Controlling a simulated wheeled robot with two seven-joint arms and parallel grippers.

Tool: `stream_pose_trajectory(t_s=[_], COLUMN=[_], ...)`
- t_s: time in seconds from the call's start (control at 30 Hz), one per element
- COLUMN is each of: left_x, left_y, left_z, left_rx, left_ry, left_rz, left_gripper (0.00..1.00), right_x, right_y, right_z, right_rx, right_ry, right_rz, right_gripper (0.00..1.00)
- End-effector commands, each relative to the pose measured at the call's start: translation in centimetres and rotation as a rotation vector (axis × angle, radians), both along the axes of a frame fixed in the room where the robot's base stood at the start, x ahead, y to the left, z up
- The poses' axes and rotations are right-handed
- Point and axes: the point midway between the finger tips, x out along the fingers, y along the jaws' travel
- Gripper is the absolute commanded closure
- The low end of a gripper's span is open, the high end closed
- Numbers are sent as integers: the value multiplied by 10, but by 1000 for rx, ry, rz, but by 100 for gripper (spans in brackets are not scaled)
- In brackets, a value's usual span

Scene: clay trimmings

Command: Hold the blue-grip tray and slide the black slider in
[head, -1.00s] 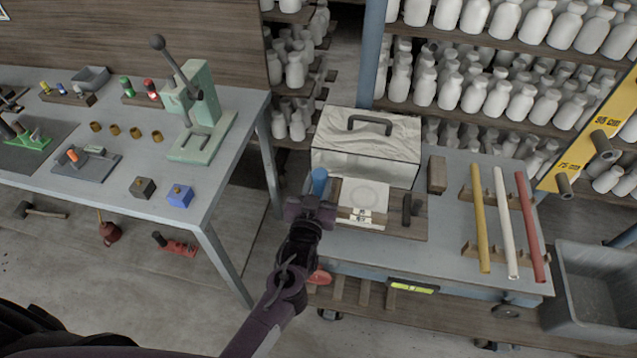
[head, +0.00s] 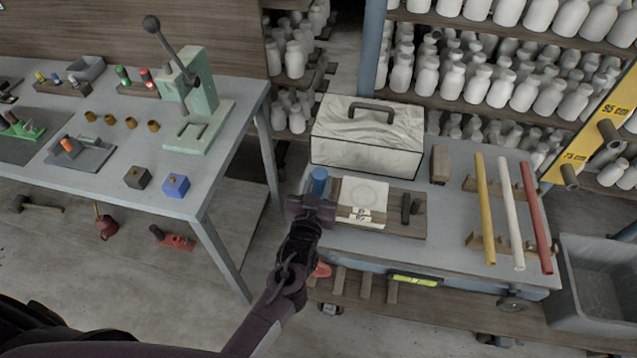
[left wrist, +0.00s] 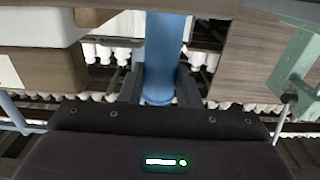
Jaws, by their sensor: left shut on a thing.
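The tray is a wooden board (head: 422,226) on the grey cart at centre. Its upright blue grip (head: 318,181) stands at the left end. A white square plate (head: 363,197) with a round mark and a small printed label sits on the board. The black slider (head: 410,207) is at the right part of the board, apart from the white plate. My left gripper (head: 316,197) is shut on the blue grip. The left wrist view shows the blue grip (left wrist: 165,55) between its fingers. The grip's lower part is hidden in the head view. My right gripper is not in view.
A pale box with a dark handle (head: 368,138) stands behind the tray. A brown block (head: 440,164) and yellow, white and red rods (head: 511,217) lie to the right. A grey bin (head: 600,285) stands at the right. A workbench with a green press (head: 200,95) is at left.

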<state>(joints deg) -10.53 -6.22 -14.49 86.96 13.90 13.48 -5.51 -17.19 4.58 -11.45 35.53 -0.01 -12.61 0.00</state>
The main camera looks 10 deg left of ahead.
Motion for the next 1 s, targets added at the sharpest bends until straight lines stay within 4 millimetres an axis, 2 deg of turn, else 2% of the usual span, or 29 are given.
stream_pose_trajectory(t_s=[0.17,0.7,1.0], left_x=[1,1,1], left_y=[0,0,-1], left_z=[3,-24,-25], left_rx=[-4,-5,-5], left_ry=[-7,-7,-7], left_rz=[0,0,0], left_gripper=[100,100,100], right_x=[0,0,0], right_y=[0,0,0], right_z=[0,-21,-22], right_rx=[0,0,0], right_ry=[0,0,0], right_rz=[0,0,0], right_gripper=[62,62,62])
